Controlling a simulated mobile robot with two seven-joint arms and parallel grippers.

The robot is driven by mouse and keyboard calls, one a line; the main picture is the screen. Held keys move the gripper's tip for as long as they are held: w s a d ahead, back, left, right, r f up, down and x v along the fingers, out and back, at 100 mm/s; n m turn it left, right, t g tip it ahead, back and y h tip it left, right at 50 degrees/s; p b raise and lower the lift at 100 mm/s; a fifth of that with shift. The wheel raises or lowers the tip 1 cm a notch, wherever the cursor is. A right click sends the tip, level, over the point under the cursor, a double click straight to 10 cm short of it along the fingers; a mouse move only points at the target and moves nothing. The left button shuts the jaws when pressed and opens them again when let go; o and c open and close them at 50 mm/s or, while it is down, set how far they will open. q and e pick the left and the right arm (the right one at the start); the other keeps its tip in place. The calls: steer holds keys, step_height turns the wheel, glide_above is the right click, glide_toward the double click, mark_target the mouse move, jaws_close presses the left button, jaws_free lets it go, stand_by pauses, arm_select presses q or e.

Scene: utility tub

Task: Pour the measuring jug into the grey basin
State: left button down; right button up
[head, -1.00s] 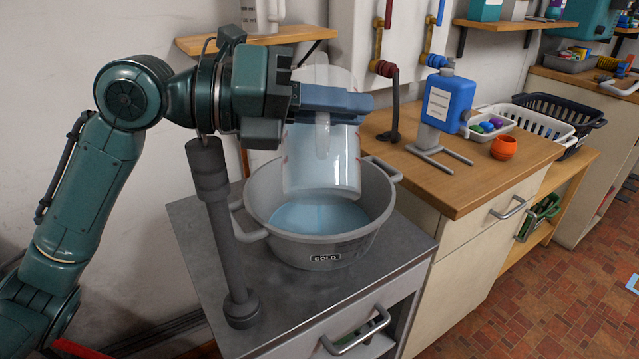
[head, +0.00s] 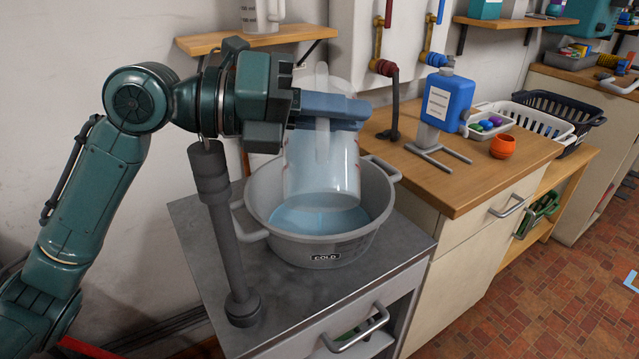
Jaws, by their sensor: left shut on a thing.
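The measuring jug (head: 338,180) is clear, with faint red marks and a handle facing me. My left gripper (head: 335,106) is shut on it near its upper part. The jug hangs over the grey basin (head: 340,253), close to upright, with its lower end inside the basin's rim outline. Pale blue liquid lies in the basin, which has two side handles and a "COLD" label. I cannot tell the liquid level in the jug, and the gripper hides part of its upper wall. My right gripper is not in view.
The basin stands on a grey metal-topped cabinet (head: 205,262). A shelf (head: 255,38) hangs above.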

arm_select(q)
steer(key=shift+w+r+p, duration=0.1)
steer(key=shift+r+p, duration=0.1)
steer(key=shift+p, duration=0.15)
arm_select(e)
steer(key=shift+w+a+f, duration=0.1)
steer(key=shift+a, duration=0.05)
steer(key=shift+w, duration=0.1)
arm_select(q)
steer(key=shift+w+r+n+p, duration=0.1)
steer(key=shift+w+n+p, duration=0.15)
steer(key=shift+p, duration=0.3)
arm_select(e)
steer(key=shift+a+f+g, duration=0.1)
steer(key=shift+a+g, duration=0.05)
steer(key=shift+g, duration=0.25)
arm_select(q)
steer(key=shift+p, duration=0.3)
steer(key=shift+w+n, duration=0.1)
steer(key=shift+n, duration=0.15)
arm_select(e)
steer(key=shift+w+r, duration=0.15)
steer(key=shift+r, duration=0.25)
arm_select(q)
steer(key=shift+w+r+p, duration=0.1)
steer(key=shift+w+p, duration=0.05)
steer(key=shift+p, duration=0.35)
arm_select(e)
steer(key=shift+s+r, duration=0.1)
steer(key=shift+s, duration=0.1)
